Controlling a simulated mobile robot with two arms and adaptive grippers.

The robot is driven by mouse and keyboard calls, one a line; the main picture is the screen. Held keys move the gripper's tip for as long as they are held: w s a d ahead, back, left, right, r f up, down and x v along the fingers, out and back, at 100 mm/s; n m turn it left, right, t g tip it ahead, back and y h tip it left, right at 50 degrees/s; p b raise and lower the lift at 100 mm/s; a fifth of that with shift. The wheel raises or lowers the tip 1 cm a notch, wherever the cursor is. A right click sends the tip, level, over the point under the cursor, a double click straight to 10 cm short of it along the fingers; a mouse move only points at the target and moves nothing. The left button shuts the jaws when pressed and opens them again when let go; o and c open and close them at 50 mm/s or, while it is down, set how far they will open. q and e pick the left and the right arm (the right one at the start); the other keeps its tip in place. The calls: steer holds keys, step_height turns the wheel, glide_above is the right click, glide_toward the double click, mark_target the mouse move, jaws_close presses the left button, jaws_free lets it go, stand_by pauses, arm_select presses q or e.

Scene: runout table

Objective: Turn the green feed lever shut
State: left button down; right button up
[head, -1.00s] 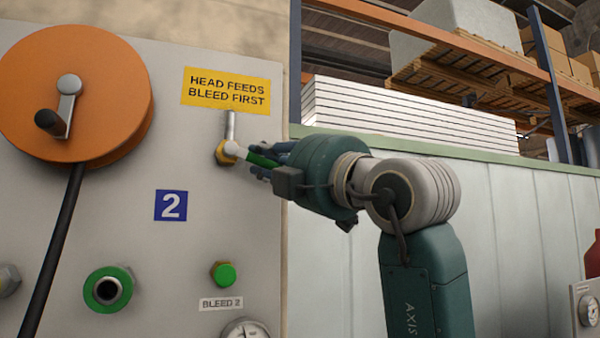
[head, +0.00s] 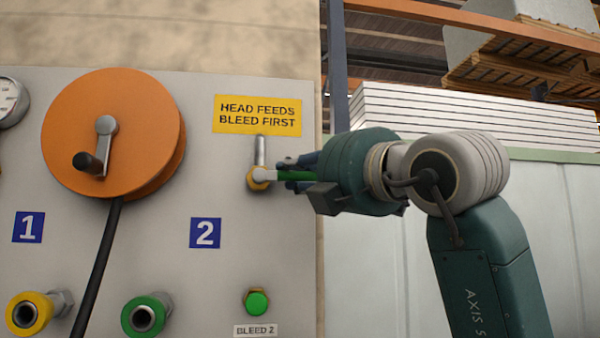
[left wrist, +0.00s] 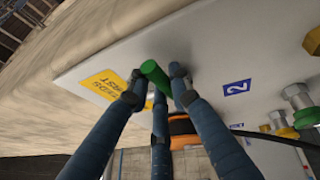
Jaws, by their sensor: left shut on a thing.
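The green feed lever (head: 297,176) sticks out to the right, almost level, from a brass valve (head: 259,180) under the yellow sign. A short upright metal pipe (head: 261,150) rises from the valve, so the lever lies across it. My left gripper (head: 298,174) is shut on the lever's green grip, with its blue fingers around it. In the left wrist view the green grip (left wrist: 154,72) shows between the fingers; the fingers partly hide the valve. My right gripper is in neither view.
An orange reel (head: 150,120) with a crank and black hose stands out from the panel to the left. White stacked sheets (head: 450,120) lie behind my arm.

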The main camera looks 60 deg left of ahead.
arm_select(q)
steer(key=c, duration=1.6)
jaws_free()
steer(key=shift+f, duration=0.15)
steer(key=shift+o, duration=0.3)
steer(key=shift+s, duration=0.1)
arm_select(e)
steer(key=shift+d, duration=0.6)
arm_select(q)
steer(key=shift+d, duration=0.1)
steer(key=d+f, duration=0.2)
steer(key=d, duration=0.9)
steer(key=shift+d, duration=0.4)
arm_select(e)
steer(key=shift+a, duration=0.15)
